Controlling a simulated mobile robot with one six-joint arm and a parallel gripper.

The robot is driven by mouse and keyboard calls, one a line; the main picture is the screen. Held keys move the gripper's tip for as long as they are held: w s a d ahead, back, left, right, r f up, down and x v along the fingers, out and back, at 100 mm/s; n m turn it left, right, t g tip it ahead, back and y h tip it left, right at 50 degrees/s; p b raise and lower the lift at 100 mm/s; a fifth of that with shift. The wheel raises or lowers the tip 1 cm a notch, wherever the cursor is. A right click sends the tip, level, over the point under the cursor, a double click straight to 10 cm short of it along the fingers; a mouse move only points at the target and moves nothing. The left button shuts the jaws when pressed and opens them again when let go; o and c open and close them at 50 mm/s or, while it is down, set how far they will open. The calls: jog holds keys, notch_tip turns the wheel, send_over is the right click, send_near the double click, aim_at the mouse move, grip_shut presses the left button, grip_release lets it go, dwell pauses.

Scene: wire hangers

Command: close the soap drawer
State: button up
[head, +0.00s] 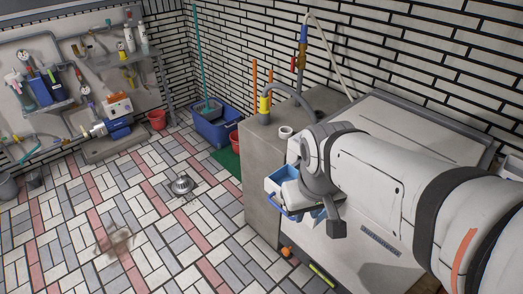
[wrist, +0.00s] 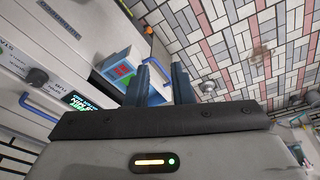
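The soap drawer (head: 283,184) is pulled out from the front of the white machine (head: 365,235), with its blue inside and a blue handle showing. In the wrist view the drawer (wrist: 118,67) stands out past the panel, just left of and beyond my fingers. My gripper (wrist: 161,68) has its two fingers apart, with a gap between them and nothing clearly held. A blue curved piece, seemingly the drawer handle (wrist: 157,70), shows close to the fingers. I cannot tell whether they touch it. In the head view my wrist hides part of the drawer and the fingertips.
The machine's panel has a dark knob (wrist: 38,78) and a lit display (wrist: 85,103). A grey counter block (head: 262,175) stands left of the drawer. A yellow-green stick (head: 321,274) lies on the floor by the machine. The tiled floor left of the block is mostly open.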

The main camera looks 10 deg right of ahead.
jog(key=f+n+b, duration=0.1)
jog(key=n, duration=0.2)
jog(key=w+a+f+n+g+h+b, duration=0.1)
jog(key=f+n, duration=0.1)
jog(key=n, duration=0.1)
jog(key=f+n+h+b, duration=0.1)
jog(key=f+n, duration=0.1)
jog(key=n, duration=0.1)
jog(key=shift+w+a+n, duration=0.25)
jog(key=shift+w+n, duration=0.15)
grip_shut()
jog(key=w+a+f+n+t+h+b, duration=0.2)
jog(key=w+a+f+n+h+b, duration=0.25)
jog(key=n, duration=1.15)
jog(key=w+a+f+n+t+h+b, duration=0.2)
jog(key=w+a+f+n+b, duration=0.4)
jog(key=n, duration=1)
jog(key=b+x, duration=0.1)
jog(key=x, duration=1)
jog(key=shift+d+r+b, duration=0.3)
jog(key=shift+d+r, duration=0.05)
jog(key=shift+d, duration=0.1)
